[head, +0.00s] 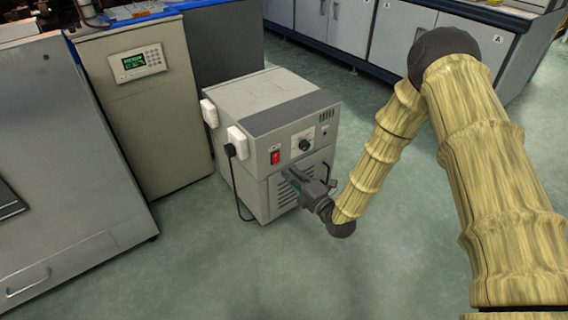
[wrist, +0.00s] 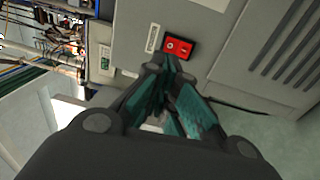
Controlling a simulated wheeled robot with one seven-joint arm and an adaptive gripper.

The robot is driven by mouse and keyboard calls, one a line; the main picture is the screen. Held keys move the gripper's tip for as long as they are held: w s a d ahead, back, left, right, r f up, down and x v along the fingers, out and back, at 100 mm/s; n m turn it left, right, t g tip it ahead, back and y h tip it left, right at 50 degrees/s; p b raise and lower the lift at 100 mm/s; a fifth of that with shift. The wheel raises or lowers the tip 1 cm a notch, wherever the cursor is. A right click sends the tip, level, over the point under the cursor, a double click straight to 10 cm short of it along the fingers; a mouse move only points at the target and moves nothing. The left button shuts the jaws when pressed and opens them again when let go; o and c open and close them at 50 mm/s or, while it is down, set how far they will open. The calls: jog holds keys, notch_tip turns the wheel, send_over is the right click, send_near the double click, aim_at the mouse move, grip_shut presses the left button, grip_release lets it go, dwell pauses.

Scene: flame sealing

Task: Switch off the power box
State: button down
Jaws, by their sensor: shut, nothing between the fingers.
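The power box (head: 283,107) is a grey cabinet standing on the floor. Its front carries a red rocker switch (head: 275,157) at the upper left and a round black knob (head: 305,144) to the right of it. In the wrist view the red switch (wrist: 180,47) shows just beyond my fingertips, with white marks on its face. My gripper (head: 284,186) is in front of the box, below the switch in the head view. In the wrist view my gripper (wrist: 168,72) has its teal-padded fingers shut and empty. I cannot tell whether the fingertips touch the box.
A black cable (head: 236,185) runs from a plug on the box's left side to the floor. A beige cabinet with a keypad panel (head: 138,62) stands to the left. Cabinets (head: 345,30) line the back. Green floor (head: 310,275) is clear in front.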

jog(key=v, duration=0.2)
jog(key=r+p+v, duration=0.1)
jog(key=v, duration=0.2)
jog(key=shift+s+d, duration=0.2)
jog(key=shift+s, duration=0.1)
jog(key=s+d+f+m+g+h, duration=0.4)
jog(key=s+f+m, duration=0.3)
jog(key=s+f, duration=0.2)
jog(key=s+d+f+m+g+h, duration=0.3)
jog(key=s+d+f+m, duration=0.1)
jog(key=s+f+m, duration=0.4)
jog(key=s+d+f+m+g+h, duration=0.1)
jog(key=s+d+m+g, duration=0.25)
jog(key=s, duration=0.45)
jog(key=s+d+f+m+g+h+p, duration=0.1)
jog(key=s+d+f+m+g+h, duration=0.2)
jog(key=s, duration=0.5)
jog(key=s+d+m+g, duration=0.25)
jog(key=s+m, duration=0.25)
jog(key=s, duration=0.4)
notch_tip(320, 180, up, 36)
jog(key=t+p, duration=0.1)
jog(key=p, duration=3.5)
jog(key=shift+w+r+n, duration=0.25)
jog(key=shift+w+n, duration=0.1)
jog(key=shift+w, duration=0.05)
